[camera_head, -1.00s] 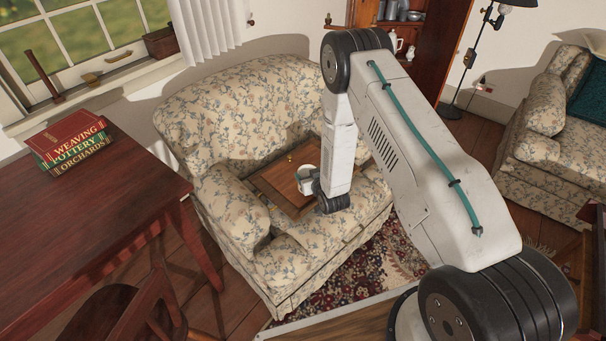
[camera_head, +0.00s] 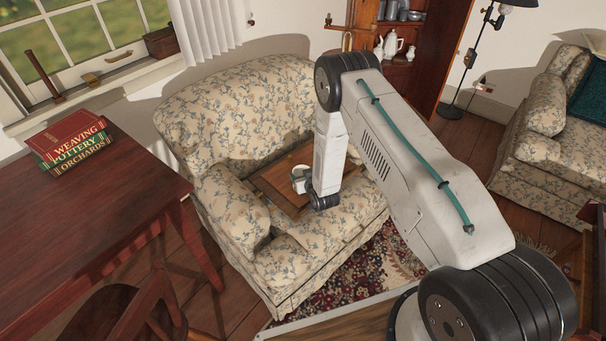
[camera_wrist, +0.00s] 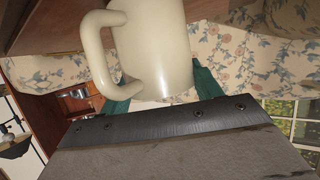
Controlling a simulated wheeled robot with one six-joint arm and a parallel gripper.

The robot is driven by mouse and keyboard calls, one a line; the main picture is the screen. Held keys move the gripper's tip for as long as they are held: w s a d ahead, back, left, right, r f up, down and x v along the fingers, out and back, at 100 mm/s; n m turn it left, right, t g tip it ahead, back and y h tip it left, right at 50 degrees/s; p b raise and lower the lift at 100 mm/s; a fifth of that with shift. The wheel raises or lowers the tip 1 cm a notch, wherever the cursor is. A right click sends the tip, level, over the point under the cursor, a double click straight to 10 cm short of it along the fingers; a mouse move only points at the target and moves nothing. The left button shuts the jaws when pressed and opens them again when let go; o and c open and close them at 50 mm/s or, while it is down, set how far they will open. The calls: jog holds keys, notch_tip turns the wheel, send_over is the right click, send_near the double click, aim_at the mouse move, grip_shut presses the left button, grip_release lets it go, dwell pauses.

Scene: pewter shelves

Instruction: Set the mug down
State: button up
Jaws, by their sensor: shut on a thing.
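The cream mug (camera_head: 297,173) is at the wooden tray (camera_head: 268,184) on the flowered sofa; I cannot tell from the head view whether it touches the tray. In the wrist view the mug (camera_wrist: 160,48) fills the top middle, its handle to the left. My gripper (camera_wrist: 160,90) shows teal fingers on either side of the mug and is shut on it. The mug's far side and rim are cut off or hidden there. In the head view my wrist partly hides the mug and the tray's right part.
The flowered sofa (camera_head: 237,108) has arms and a back around the tray. A dark red table (camera_head: 90,220) with stacked books (camera_head: 70,142) stands at the left. A patterned rug (camera_head: 345,275) lies in front. Another sofa (camera_head: 545,150) is at the right.

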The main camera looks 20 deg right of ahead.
jog(key=o, duration=1.2)
jog(key=shift+s+r, duration=0.15)
jog(key=shift+r, duration=0.05)
jog(key=a+v, duration=0.1)
jog(key=v, duration=1.1)
jog(key=w+d+r+g, duration=0.1)
jog(key=w+r, duration=0.1)
jog(key=r, duration=0.6)
jog(key=w+d+r+g, duration=0.1)
jog(key=w+r+g, duration=0.1)
jog(key=r, duration=0.5)
jog(key=s+r+g+h, duration=0.1)
jog(key=s+r, duration=0.2)
jog(key=r, duration=0.4)
jog(key=s+r+g, duration=0.1)
jog(key=s+r, duration=0.2)
jog(key=r, duration=0.3)
jog(key=s+d+r+g, duration=0.1)
jog(key=s+r+g, duration=0.3)
jog(key=s+r, duration=1.05)
jog(key=s+r+g, duration=0.1)
jog(key=s, duration=0.6)
jog(key=s+r+g, duration=0.1)
jog(key=s, duration=0.6)
jog(key=s+r+m+g, duration=0.1)
jog(key=s+r, duration=0.1)
jog(key=s, duration=0.5)
jog(key=shift+d+r, duration=0.1)
jog(key=shift+d, duration=0.15)
